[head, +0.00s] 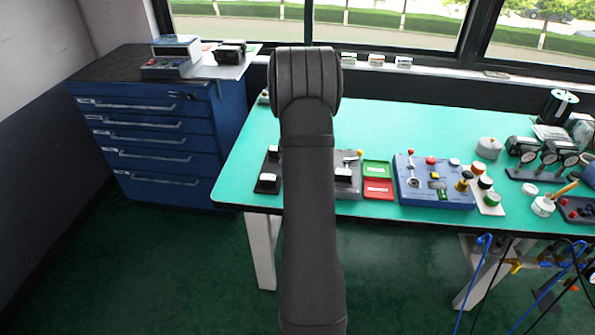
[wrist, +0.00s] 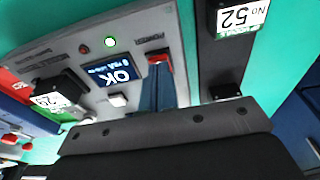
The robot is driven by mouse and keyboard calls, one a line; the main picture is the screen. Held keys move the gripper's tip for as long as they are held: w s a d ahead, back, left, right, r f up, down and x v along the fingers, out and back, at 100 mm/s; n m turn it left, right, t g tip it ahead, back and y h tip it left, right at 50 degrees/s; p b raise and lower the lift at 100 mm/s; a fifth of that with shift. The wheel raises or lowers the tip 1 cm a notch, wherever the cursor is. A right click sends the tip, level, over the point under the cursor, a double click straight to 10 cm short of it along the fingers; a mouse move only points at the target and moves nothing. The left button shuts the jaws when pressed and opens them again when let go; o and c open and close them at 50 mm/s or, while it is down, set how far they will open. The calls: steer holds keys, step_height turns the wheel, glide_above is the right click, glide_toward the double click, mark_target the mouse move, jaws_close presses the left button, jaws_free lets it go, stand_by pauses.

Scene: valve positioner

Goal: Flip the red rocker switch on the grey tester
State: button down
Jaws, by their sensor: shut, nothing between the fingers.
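The grey tester (wrist: 85,55) fills the upper left of the wrist view. Its blue screen (wrist: 112,76) reads OK, and a green lamp (wrist: 110,42) is lit near a dim red one. The red rocker switch (wrist: 158,56) sits beside the POWER label. My gripper (wrist: 158,70) is shut and empty, its blue fingertips right at the switch and covering part of it. I cannot tell whether they touch or which way the rocker is tilted. In the head view my arm hides most of the tester (head: 347,188) and the gripper.
A dark fixture with a "No 52" tag (wrist: 240,16) stands beside the tester. A black part with a "29" tag (wrist: 55,97) is on its other side. Green and red trays (head: 378,188) and a blue control box (head: 435,188) lie right of it on the green bench (head: 380,125).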

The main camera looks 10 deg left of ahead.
steer(key=shift+f, duration=0.35)
steer(key=shift+r, duration=3.55)
steer(key=shift+f, duration=0.1)
step_height(320, 180, down, 7)
steer(key=shift+r, duration=0.1)
steer(key=shift+r, duration=0.15)
